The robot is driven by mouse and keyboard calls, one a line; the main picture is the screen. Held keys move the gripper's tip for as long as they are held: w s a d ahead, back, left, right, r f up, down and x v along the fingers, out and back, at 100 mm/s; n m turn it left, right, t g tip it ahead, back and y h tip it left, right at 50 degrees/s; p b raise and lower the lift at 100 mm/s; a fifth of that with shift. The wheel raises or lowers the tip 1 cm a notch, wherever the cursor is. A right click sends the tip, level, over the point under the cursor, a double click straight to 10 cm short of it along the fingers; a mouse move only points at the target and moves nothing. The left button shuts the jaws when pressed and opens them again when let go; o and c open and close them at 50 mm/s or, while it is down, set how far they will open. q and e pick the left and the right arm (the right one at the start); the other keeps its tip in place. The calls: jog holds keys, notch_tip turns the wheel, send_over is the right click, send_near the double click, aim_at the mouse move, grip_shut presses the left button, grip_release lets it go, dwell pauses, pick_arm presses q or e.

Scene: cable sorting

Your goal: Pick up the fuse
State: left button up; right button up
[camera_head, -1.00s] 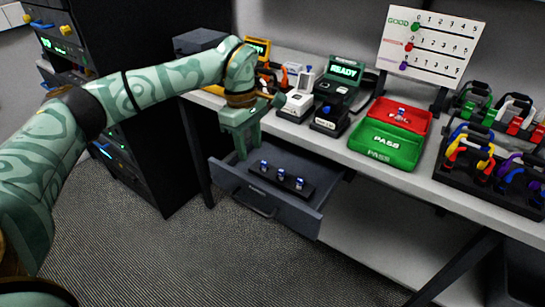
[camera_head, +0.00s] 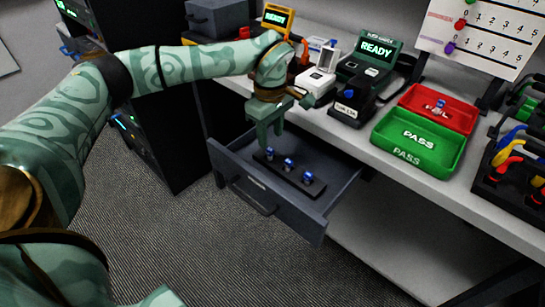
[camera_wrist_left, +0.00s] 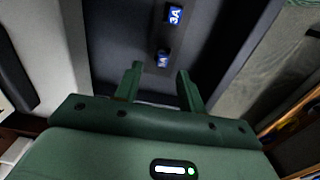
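Three blue-and-silver fuses stand in a row on a dark strip (camera_head: 297,176) inside the open grey drawer (camera_head: 232,172): a far-left fuse (camera_head: 270,153), a middle fuse (camera_head: 288,163) and a near-right fuse (camera_head: 307,177). My left gripper (camera_head: 264,146) points down into the drawer beside the far-left fuse. In the left wrist view, the gripper (camera_wrist_left: 156,70) is open and empty. One fuse (camera_wrist_left: 163,58) shows just beyond the gap between its fingertips, and a fuse marked 3A (camera_wrist_left: 175,14) sits farther off. My right gripper is not in view.
On the bench above the drawer are a tester reading READY (camera_head: 377,50), a red FAIL tray (camera_head: 462,120) and a green PASS tray (camera_head: 430,168). One fuse (camera_head: 440,104) stands in the red tray. A dark cabinet (camera_head: 165,130) stands left of the drawer.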

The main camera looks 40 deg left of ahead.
aim_at(270, 149)
pick_arm(q)
jog(key=f+b, duration=0.1)
jog(key=f, duration=0.1)
jog(key=f+b, duration=0.1)
jog(key=f, duration=0.1)
jog(key=shift+s+f+b, duration=0.2)
jog(key=shift+f+b, duration=0.15)
jog(key=shift+b, duration=0.05)
jog(key=shift+f, duration=0.35)
jog(key=shift+r, duration=0.2)
grip_shut()
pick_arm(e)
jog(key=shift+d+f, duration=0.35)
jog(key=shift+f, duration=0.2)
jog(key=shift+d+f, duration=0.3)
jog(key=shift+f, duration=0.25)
